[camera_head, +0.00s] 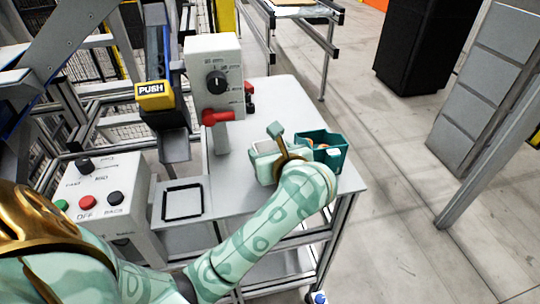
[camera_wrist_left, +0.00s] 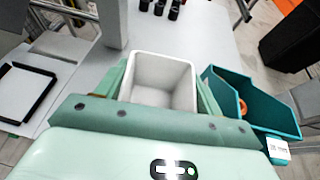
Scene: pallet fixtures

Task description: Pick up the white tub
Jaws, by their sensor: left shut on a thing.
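The white tub (camera_wrist_left: 163,66) is open-topped and looks empty in the left wrist view. It stands between the two pale green fingers of my left gripper (camera_wrist_left: 160,88), which is shut on it from both sides. In the head view the tub (camera_head: 264,147) shows only in part, beside the left gripper (camera_head: 277,158), at the near right part of the grey table. The hand and forearm hide its near side. I cannot tell whether its base touches the table. My right gripper is in neither view.
A teal bin (camera_head: 333,158) with orange items inside stands close right of the tub. A grey control box (camera_head: 214,75) with a red handle stands behind on a post. A black square frame (camera_head: 182,202) and a button box (camera_head: 100,195) are to the left. The middle of the grey table (camera_head: 238,170) is clear.

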